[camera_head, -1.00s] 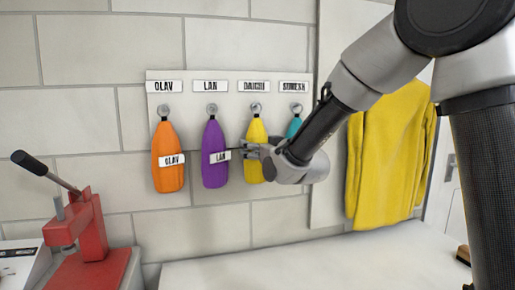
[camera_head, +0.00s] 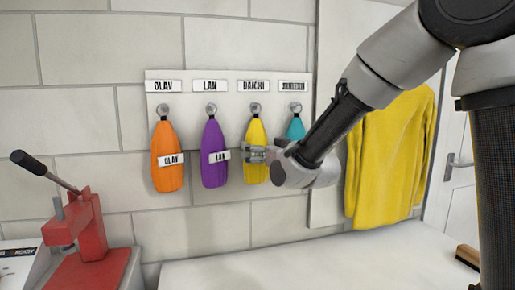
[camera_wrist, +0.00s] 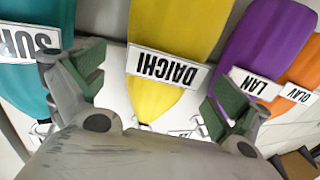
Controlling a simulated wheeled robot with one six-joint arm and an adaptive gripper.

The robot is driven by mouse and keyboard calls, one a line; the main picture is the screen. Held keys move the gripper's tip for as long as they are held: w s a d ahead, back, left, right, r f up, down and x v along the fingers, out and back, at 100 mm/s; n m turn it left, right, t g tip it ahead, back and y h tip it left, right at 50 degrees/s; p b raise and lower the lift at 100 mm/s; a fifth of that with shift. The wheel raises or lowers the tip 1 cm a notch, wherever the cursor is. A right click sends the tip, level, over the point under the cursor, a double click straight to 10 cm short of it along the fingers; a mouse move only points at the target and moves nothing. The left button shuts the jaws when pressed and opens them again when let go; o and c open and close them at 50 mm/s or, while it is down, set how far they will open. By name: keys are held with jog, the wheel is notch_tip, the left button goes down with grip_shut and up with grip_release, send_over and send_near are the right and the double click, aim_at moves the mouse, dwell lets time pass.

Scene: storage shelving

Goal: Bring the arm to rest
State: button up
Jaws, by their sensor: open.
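My gripper (camera_head: 255,154) is in front of the yellow bag (camera_head: 256,130) on the wall board. In the wrist view, my gripper's fingers (camera_wrist: 157,88) are spread wide apart with nothing between their tips. The yellow bag with its DAICHI tag (camera_wrist: 165,68) shows beyond them, upside down and apart from them. In the head view my gripper covers this bag's tag. My arm reaches in from the upper right, bent at the elbow.
The orange bag (camera_head: 167,155), purple bag (camera_head: 213,150) and teal bag (camera_head: 296,127) hang beside the yellow one. A yellow garment (camera_head: 390,155) hangs right, behind my arm. A red press (camera_head: 85,230) stands lower left. The white counter (camera_head: 310,260) is mostly clear; a brush (camera_head: 467,256) lies right.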

jog(key=v, duration=0.8)
jog(key=s+f+g+h, duration=0.2)
jog(key=s+f+g, duration=0.25)
jog(key=f, duration=0.65)
jog(key=s+d+f+g+h, duration=0.2)
jog(key=s+d+f+g, duration=0.2)
jog(key=s+d+g, duration=0.15)
jog(key=s+d+r+m+g+h, duration=0.1)
jog(key=s+d+r+m+h, duration=0.1)
jog(key=s+d, duration=0.7)
jog(key=s+d+r+m+h, duration=0.1)
jog(key=s+d+r+m, duration=0.2)
jog(key=s+d, duration=0.6)
jog(key=d+r, duration=0.1)
jog(key=d, duration=0.2)
jog(key=shift+d+r+g+h, duration=0.2)
jog(key=shift+g+h, duration=0.2)
